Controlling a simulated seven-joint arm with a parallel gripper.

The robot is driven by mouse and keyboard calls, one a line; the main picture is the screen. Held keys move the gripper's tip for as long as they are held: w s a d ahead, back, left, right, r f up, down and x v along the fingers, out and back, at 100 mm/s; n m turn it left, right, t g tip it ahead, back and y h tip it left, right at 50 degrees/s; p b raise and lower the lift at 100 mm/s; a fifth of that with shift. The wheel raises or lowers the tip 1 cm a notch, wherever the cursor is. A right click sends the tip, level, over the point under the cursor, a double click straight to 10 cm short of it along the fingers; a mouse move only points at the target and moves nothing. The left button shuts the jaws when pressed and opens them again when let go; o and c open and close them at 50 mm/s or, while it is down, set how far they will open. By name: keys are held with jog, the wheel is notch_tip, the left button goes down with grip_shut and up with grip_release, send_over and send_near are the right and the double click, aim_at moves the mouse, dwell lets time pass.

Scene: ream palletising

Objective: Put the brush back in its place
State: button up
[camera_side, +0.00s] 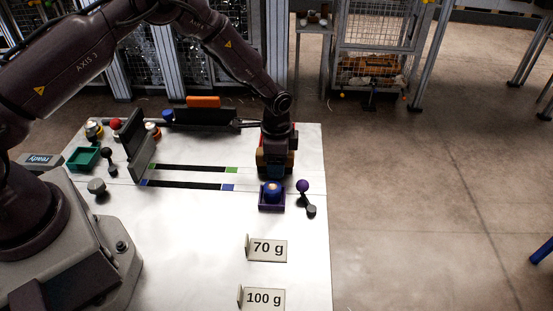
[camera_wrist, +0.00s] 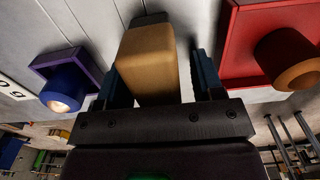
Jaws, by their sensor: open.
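A tan, rounded block (camera_wrist: 148,62) with a dark strip at its far end, which looks like the brush, stands between my gripper's fingers in the wrist view. My gripper (camera_wrist: 163,75) is open, with one blue finger on each side of it; I cannot tell whether they touch it. In the side view my gripper (camera_side: 276,163) is low at the table's right part, and the tan block (camera_side: 262,158) shows partly beside it. The brush's place is not clearly identifiable.
A purple tray (camera_side: 271,206) with a blue, tan-topped cylinder stands just in front of my gripper. A red tray (camera_wrist: 236,45) is on the other side. A purple-knobbed piece (camera_side: 303,187) stands to the right. Signs (camera_side: 268,248) stand nearer. A dark rack (camera_side: 200,117) is behind.

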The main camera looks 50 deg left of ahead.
notch_tip(320, 180, up, 13)
jog(key=shift+f, duration=0.2)
jog(key=s+a+r+n+t, duration=0.1)
jog(key=s+r+n, duration=0.1)
jog(key=s+r, duration=0.5)
jog(key=s+a+r+n+t, duration=0.1)
jog(key=s+r+n+t, duration=0.15)
jog(key=r, duration=0.85)
jog(key=s+r+n+t, duration=0.1)
jog(key=s+r+n, duration=0.1)
jog(key=s, duration=0.7)
jog(key=s+r+n+t, duration=0.1)
jog(key=s+r+n, duration=0.1)
jog(key=s, duration=0.7)
jog(key=shift+a, duration=0.45)
jog(key=shift+r+n, duration=0.15)
jog(key=shift+n, duration=0.1)
jog(key=shift+c, duration=0.2)
